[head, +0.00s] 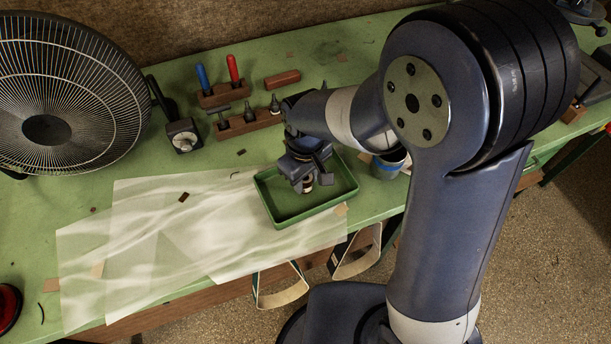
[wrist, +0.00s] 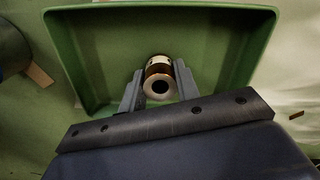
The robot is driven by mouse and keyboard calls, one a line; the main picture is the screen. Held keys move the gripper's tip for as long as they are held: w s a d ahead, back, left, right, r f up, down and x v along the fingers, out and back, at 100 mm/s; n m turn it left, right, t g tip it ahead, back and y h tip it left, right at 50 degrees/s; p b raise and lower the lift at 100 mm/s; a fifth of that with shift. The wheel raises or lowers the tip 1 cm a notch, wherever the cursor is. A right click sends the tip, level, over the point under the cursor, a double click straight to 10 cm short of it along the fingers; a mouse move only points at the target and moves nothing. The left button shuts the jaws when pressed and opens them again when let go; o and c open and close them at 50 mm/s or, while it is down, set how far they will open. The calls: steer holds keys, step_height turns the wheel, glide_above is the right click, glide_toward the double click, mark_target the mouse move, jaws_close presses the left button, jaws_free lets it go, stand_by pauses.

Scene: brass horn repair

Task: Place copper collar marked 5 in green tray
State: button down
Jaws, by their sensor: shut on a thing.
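The green tray (head: 283,214) sits on the green bench near its front edge; its walls and floor fill much of the wrist view (wrist: 100,60). My gripper (head: 308,181) is over the inside of the tray, pointing down. In the wrist view, my gripper (wrist: 158,88) is shut on a copper collar (wrist: 159,70), a short ring with a dark bore and a pale band. The collar also shows below the fingers in the head view (head: 308,186). I cannot read a number on it, and I cannot tell whether it touches the tray floor.
Translucent sheets (head: 160,240) cover the bench left of the tray. A fan (head: 50,130) stands at the far left. A wooden tool rack (head: 245,125) is behind the tray. A blue-banded can (head: 388,166) stands close to the tray's right.

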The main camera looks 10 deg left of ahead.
steer(key=shift+f, duration=0.1)
steer(key=shift+f, duration=0.15)
steer(key=c, duration=1.1)
jaws_free()
steer(key=shift+o, duration=0.2)
step_height(320, 180, up, 13)
steer(key=shift+f, duration=0.2)
steer(key=shift+f, duration=0.15)
step_height(320, 180, down, 12)
steer(key=shift+r, duration=1.75)
